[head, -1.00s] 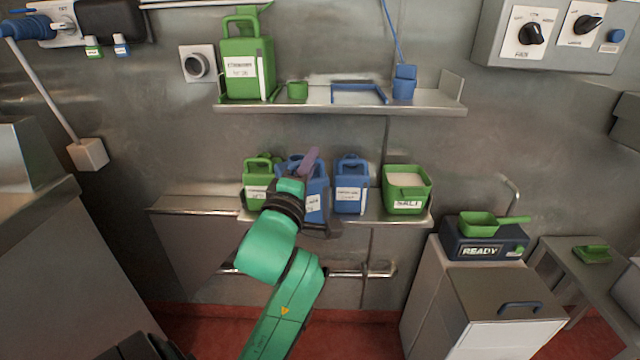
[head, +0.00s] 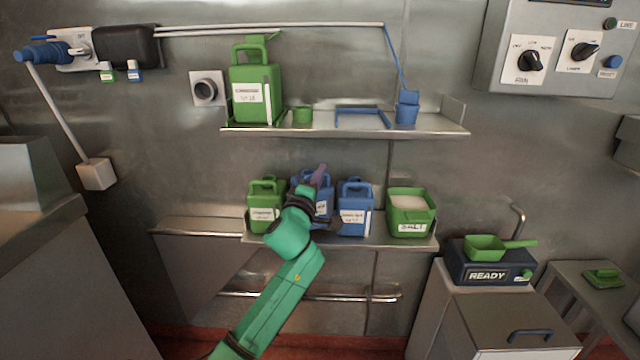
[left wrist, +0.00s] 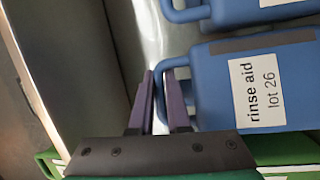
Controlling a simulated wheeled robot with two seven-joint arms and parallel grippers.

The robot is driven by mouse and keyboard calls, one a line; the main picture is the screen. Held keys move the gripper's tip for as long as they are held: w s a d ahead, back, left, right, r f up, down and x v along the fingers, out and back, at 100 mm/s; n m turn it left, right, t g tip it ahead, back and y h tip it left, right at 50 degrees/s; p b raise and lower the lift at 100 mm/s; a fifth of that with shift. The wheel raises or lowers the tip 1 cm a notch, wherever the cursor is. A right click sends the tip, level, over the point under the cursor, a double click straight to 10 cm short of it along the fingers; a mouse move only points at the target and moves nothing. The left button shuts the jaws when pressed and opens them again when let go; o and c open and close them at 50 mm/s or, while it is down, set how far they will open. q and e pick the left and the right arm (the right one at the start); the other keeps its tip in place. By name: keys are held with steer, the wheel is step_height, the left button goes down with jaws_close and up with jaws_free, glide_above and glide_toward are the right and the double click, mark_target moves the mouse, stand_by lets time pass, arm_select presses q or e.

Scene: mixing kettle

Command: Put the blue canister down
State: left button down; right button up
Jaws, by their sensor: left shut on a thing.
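The blue canister (head: 324,205) labelled "rinse aid lot 26" is at the lower shelf (head: 400,243), between a green canister and another blue one. It fills the right of the left wrist view (left wrist: 215,85). My left gripper (head: 318,178) is shut on its handle; the two purple fingers (left wrist: 160,98) show on either side of the handle in the left wrist view. My arm hides the canister's lower part in the head view, so I cannot tell whether its base touches the shelf. My right gripper is not in view.
A green canister (head: 264,207) stands to the left and a second blue canister (head: 355,208) close to the right. A green salt bin (head: 411,227) is at the shelf's right end. An upper shelf (head: 270,130) hangs above, with a large green canister (head: 252,97) and a blue outline.

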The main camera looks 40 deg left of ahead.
arm_select(q)
steer(key=shift+w+a+f, duration=0.15)
steer(key=shift+w+f, duration=0.05)
steer(key=shift+f, duration=0.8)
steer(key=c, duration=0.9)
jaws_free()
steer(key=shift+s, duration=0.1)
